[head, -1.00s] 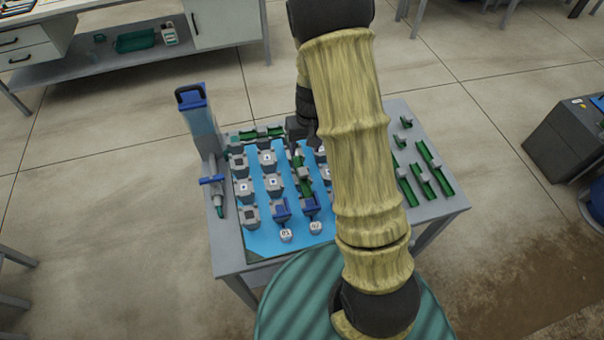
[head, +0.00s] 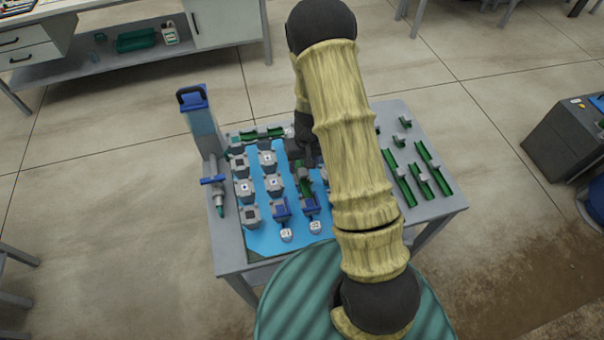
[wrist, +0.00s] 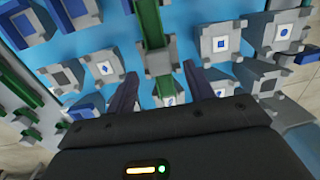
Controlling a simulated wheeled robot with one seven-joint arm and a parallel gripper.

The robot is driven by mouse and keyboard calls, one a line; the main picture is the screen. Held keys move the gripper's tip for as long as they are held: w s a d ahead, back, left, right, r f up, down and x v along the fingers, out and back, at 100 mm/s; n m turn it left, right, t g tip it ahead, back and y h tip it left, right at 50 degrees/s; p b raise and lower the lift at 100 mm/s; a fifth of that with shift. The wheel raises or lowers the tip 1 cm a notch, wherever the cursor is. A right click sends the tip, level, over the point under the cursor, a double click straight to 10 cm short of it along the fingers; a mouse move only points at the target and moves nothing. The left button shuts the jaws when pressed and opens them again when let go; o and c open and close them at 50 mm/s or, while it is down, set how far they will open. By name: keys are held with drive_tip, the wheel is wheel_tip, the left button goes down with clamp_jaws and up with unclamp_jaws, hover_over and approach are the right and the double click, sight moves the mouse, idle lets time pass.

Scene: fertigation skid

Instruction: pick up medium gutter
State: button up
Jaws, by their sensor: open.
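Several green gutters lie on the right of the table in the head view. Another green gutter (head: 304,182) sits on the blue board among the grey blocks; in the wrist view this gutter (wrist: 151,25) runs down to a grey end block. My gripper (wrist: 160,88) is open and empty over the board, its fingers apart on either side of that row. In the head view my arm hides part of the board and table.
Grey blocks (head: 267,158) stand in rows on the blue board (head: 262,240). A tall blue-handled column (head: 196,125) rises at the table's left edge. Small green pieces (head: 405,122) lie at the back right. A green gutter (head: 262,133) lies along the back.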

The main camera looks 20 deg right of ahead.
sight(303, 170)
drive_tip(key=shift+a+f, duration=0.1)
drive_tip(key=shift+f, duration=1.25)
drive_tip(key=c, duration=1.1)
wheel_tip(303, 170, up, 10)
drive_tip(key=b, duration=0.1)
